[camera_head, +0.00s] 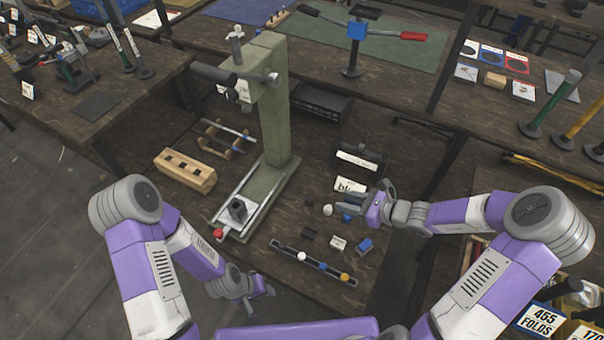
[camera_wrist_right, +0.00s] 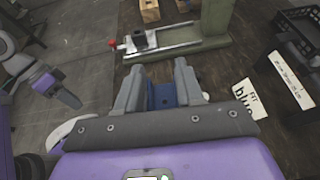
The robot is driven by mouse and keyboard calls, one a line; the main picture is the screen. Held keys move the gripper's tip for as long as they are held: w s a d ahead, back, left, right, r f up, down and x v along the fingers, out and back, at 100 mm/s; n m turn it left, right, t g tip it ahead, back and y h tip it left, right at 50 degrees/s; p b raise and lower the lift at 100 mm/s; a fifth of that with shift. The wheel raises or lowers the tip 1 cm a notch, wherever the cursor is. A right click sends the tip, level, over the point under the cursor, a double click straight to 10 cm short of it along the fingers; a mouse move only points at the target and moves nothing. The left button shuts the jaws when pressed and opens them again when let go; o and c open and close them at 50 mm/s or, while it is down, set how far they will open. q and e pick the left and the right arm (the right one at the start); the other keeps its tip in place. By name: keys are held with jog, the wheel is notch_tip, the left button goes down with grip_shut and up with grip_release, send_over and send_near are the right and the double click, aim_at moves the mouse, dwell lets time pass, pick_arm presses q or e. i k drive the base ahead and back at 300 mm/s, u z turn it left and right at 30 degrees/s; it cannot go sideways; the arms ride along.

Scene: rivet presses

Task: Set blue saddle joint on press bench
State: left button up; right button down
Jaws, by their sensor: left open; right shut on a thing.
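My right gripper (camera_head: 362,207) is shut on a blue saddle joint (camera_wrist_right: 164,96), held between its two fingers in the right wrist view. In the head view only a small blue part of it (camera_head: 347,218) shows by the fingers. The press bench has a green press (camera_head: 276,110) with a pale slide base and a dark anvil block (camera_head: 238,210); the base also shows ahead of the fingers in the wrist view (camera_wrist_right: 180,47). The right gripper is to the right of this base. My left gripper (camera_head: 266,290) is open and empty low over the bench's front edge.
A dark rail with coloured knobs (camera_head: 312,264), a blue block (camera_head: 364,245) and small white and dark pieces lie before the press. A "blue" card (camera_head: 350,186) lies behind the right gripper. A wooden slotted block (camera_head: 185,171) is left of the press.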

aim_at(179, 203)
jog(key=u, duration=0.55)
jog(key=k, duration=0.65)
jog(key=u, duration=1.4)
jog(key=i, duration=1.95)
jog(key=z, duration=0.75)
